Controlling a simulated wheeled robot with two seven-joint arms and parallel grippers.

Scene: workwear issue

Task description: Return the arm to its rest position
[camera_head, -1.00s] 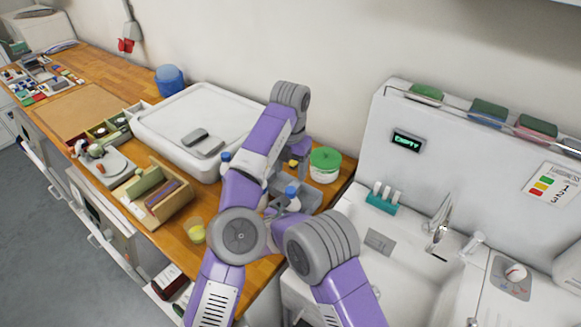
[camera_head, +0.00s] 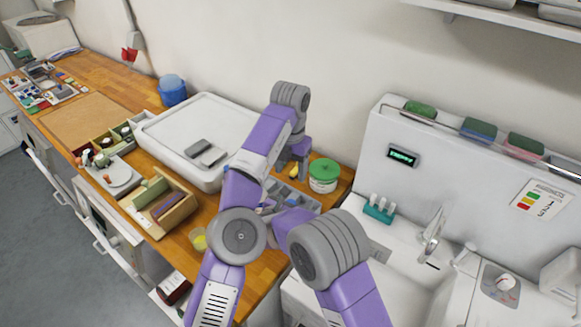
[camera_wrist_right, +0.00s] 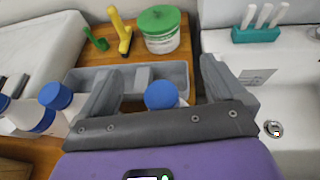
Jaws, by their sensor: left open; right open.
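My left gripper (camera_head: 292,168) hangs from the purple arm that reaches up over the counter, left of the green-lidded tub (camera_head: 323,175). It is small and partly hidden in the head view, and I see nothing held in it. My right gripper (camera_wrist_right: 160,90) is open in the right wrist view, its two grey fingers spread. A blue-capped bottle (camera_wrist_right: 161,96) shows between the fingers, with no visible grip on it. The grey divided caddy (camera_wrist_right: 178,72) lies beyond the fingers. In the head view my own arms cover most of the right gripper.
Blue-capped white bottles (camera_wrist_right: 57,97) stand left of the right gripper. A white sink unit (camera_head: 410,262) is to the right. A large white lidded box (camera_head: 160,128), a wooden tray (camera_head: 178,216) and a yellow cup (camera_head: 198,239) stand to the left. The wall rises close behind.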

